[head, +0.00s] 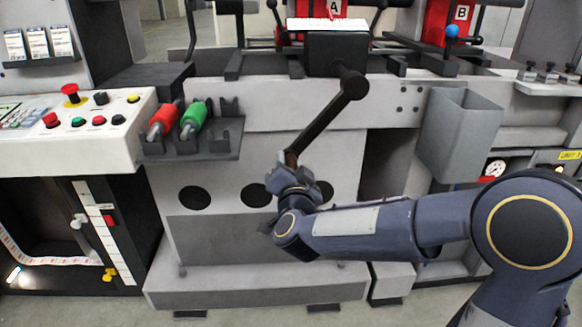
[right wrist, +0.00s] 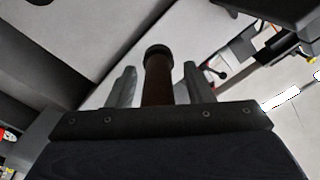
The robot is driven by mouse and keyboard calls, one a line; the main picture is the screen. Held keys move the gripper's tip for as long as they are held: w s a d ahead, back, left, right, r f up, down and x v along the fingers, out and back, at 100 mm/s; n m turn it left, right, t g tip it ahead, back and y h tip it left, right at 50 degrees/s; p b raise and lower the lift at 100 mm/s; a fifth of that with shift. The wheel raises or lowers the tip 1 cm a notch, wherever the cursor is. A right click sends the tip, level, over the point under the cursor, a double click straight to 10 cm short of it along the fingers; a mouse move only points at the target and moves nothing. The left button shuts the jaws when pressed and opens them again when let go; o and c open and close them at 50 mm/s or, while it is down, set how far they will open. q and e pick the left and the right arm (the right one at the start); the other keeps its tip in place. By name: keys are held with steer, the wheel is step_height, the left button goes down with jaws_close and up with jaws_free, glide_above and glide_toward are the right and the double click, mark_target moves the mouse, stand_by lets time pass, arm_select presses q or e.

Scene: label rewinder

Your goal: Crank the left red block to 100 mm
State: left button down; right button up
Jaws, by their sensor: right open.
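The left red block, marked A (head: 334,9), stands at the top of the machine behind a white scale strip (head: 328,25). Its top is cut off by the picture edge. A dark crank arm (head: 325,115) runs from a hub below the scale down and left to a brown handle (head: 291,158). My right gripper (head: 292,172) is at that handle. In the right wrist view the handle (right wrist: 158,85) stands between the two open fingers (right wrist: 157,88), with a gap on both sides. My left gripper is not in view.
A second red block, marked B (head: 447,22), is at the upper right, by a blue-knobbed lever (head: 452,31). A grey bin (head: 458,135) hangs right of the crank. Red (head: 165,120) and green (head: 194,118) handled tools sit in a rack to the left, beside a button panel (head: 80,145).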

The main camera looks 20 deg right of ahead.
steer(key=p+v, duration=0.1)
steer(key=v, duration=0.6)
steer(key=shift+s, duration=0.4)
steer(key=shift+a, duration=0.1)
